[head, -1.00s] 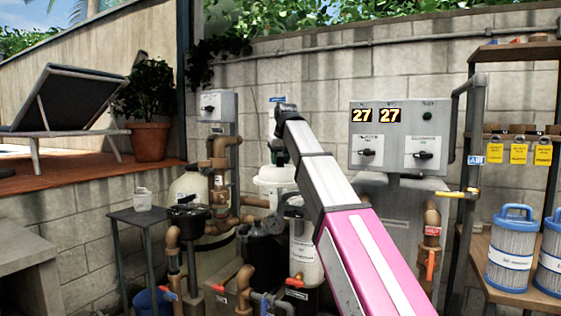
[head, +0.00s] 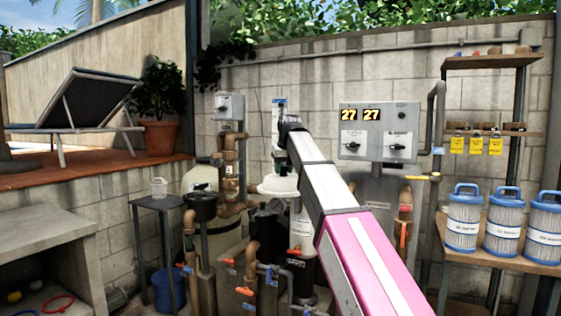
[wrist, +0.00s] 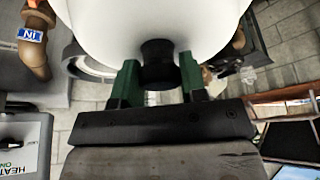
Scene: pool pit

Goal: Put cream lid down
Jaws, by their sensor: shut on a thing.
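The cream lid (head: 277,186) hangs below the end of my arm in the head view. In the wrist view the lid (wrist: 155,22) fills the top as a large pale dome with a black knob (wrist: 158,62). The green fingers of my gripper (wrist: 159,80) are shut on that knob from both sides. In the head view the fingers are small and partly hidden by my arm. A white labelled canister (head: 301,232) stands below and right of the lid, partly behind my arm. Whether the lid touches anything beneath it cannot be told.
A small dark table (head: 155,203) with a clear cup (head: 159,187) stands at left. Brown pipes and valves crowd the middle. A grey control box (head: 380,131) is behind my arm. Blue-topped filters (head: 503,222) stand on the right shelf. A concrete bench (head: 50,232) is at lower left.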

